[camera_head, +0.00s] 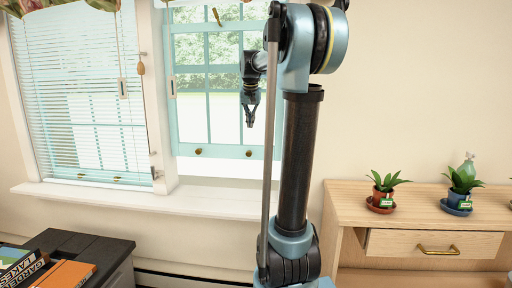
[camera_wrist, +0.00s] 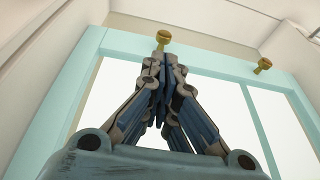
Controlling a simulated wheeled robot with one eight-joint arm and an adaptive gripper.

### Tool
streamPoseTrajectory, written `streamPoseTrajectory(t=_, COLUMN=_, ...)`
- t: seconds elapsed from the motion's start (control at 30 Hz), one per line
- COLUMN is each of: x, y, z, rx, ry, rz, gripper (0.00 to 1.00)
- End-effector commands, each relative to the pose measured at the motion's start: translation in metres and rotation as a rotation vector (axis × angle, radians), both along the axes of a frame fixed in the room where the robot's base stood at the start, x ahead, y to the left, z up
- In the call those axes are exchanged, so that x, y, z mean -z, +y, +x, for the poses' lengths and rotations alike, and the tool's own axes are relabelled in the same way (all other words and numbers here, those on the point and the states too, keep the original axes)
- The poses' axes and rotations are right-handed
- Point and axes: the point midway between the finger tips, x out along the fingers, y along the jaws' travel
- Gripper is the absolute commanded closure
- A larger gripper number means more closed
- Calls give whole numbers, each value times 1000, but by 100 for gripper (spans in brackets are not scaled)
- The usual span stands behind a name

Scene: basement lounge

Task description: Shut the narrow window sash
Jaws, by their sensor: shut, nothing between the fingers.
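The narrow window sash (camera_head: 222,151) is a pale blue-green framed pane in the right-hand window. Its bottom rail stands above the sill with a bright open gap beneath it. Two brass knobs sit on the rail, a left knob (camera_head: 198,151) and a right knob (camera_head: 249,153). My gripper (camera_head: 249,122) points down in front of the pane, above the right knob. In the wrist view my gripper (camera_wrist: 163,58) is shut and empty, its tips overlapping the rail close to one brass knob (camera_wrist: 163,37). I cannot tell whether they touch. My arm hides the sash's right edge.
A wider window with white blinds (camera_head: 80,105) is at the left. A white sill (camera_head: 150,200) runs below both windows. A wooden cabinet (camera_head: 345,208) with potted plants stands at the right. A dark cabinet (camera_head: 117,262) with books is at the lower left.

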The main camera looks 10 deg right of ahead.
Motion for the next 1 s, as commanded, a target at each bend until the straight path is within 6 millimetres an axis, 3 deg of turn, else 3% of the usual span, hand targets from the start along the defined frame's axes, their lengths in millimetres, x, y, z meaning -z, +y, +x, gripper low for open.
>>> streamPoseTrajectory(t=0.17, x=-6, y=0, z=19, rx=14, ry=-7, rz=2, gripper=100)
streamPoseTrajectory(t=0.37, x=7, y=0, z=25, rx=15, ry=-7, rz=3, gripper=100)
streamPoseTrajectory(t=1.0, x=107, y=-1, z=55, rx=11, ry=-8, rz=3, gripper=100)
